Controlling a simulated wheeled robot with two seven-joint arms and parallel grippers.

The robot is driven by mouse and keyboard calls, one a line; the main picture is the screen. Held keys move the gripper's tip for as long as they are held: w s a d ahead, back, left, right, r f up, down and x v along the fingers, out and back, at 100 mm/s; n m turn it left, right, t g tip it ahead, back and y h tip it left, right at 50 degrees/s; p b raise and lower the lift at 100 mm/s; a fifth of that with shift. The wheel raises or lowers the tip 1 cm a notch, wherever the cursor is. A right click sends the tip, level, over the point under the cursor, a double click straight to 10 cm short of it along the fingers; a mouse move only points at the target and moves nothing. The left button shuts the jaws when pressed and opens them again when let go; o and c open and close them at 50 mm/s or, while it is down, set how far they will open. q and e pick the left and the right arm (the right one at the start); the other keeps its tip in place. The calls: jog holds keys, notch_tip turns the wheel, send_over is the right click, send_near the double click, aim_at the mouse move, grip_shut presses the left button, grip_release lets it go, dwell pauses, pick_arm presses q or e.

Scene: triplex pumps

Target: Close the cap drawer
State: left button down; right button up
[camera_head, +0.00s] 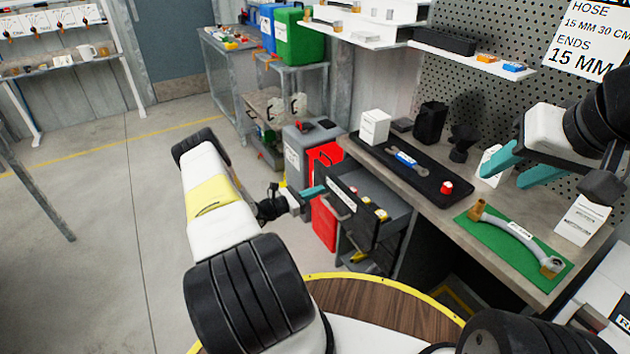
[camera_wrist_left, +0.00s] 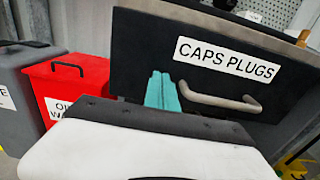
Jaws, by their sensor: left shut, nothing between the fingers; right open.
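The cap drawer (camera_head: 347,205) is pulled out from under the workbench, with small yellow items visible inside. In the left wrist view its dark front (camera_wrist_left: 145,50) carries a "CAPS PLUGS" label and a light bar handle (camera_wrist_left: 222,102). My left gripper (camera_head: 318,191) is shut and empty, with its teal fingertips in front of the drawer front. In the left wrist view the fingertips (camera_wrist_left: 162,92) are just left of the handle; I cannot tell whether they touch the front. My right gripper (camera_head: 520,168) is open and empty above the bench at the right.
A red bin (camera_head: 325,222) and a grey bin (camera_head: 298,150) stand left of the drawer. The workbench (camera_head: 440,212) holds a black tray (camera_head: 425,178), a green mat (camera_head: 490,240) with a hose, and a white box (camera_head: 375,126). Open floor lies to the left.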

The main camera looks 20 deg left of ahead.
aim_at(349, 178)
pick_arm(q)
jog(key=x, duration=1.3)
jog(key=shift+d, duration=0.1)
jog(key=shift+w+d, duration=0.15)
jog(key=shift+w, duration=0.1)
jog(key=shift+w+d+r, duration=0.1)
jog(key=shift+r, duration=0.05)
